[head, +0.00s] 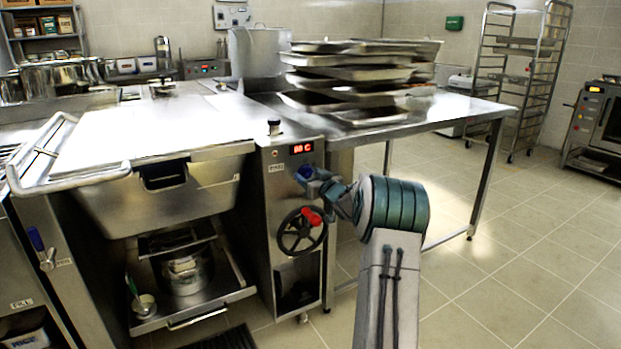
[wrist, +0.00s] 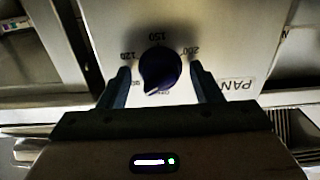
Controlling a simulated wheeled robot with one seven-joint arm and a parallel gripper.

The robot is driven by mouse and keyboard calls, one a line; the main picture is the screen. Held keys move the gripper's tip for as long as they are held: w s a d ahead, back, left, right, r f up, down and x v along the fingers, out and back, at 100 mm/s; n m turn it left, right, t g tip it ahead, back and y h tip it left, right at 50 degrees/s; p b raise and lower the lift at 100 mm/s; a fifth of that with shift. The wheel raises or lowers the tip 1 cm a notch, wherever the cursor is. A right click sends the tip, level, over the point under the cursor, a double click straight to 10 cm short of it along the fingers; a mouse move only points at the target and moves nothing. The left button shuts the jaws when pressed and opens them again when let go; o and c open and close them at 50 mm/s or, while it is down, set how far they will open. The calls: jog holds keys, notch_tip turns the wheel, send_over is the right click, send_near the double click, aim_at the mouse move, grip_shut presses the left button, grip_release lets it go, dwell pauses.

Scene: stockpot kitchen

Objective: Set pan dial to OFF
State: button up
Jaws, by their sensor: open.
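The pan dial is a dark blue-purple knob (wrist: 160,70) on a steel panel, with 120, 150 and 200 printed around its upper side. A small OFF mark seems to lie below it, partly hidden. The knob's white pointer is at its lower left, just left of that mark. My gripper (wrist: 162,82) is open, one finger on each side of the knob, with gaps visible. In the head view, my gripper (head: 312,178) is at the panel's front, and the blue dial (head: 304,172) is partly hidden behind it.
A red temperature display (head: 302,148) is above the dial. A black handwheel with a red handle (head: 302,231) is just below it. The tilting pan (head: 160,200) is to the left. Stacked trays (head: 350,75) stand on the steel table at right.

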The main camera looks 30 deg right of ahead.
jog(key=c, duration=1)
jog(key=n+b, duration=0.3)
jog(key=n, duration=0.2)
jog(key=shift+f+n, duration=0.15)
jog(key=shift+n, duration=0.25)
jog(key=n+b, duration=0.2)
jog(key=n, duration=0.1)
jog(key=shift+n+b, duration=0.8)
jog(key=shift+n, duration=0.8)
jog(key=shift+d, duration=0.1)
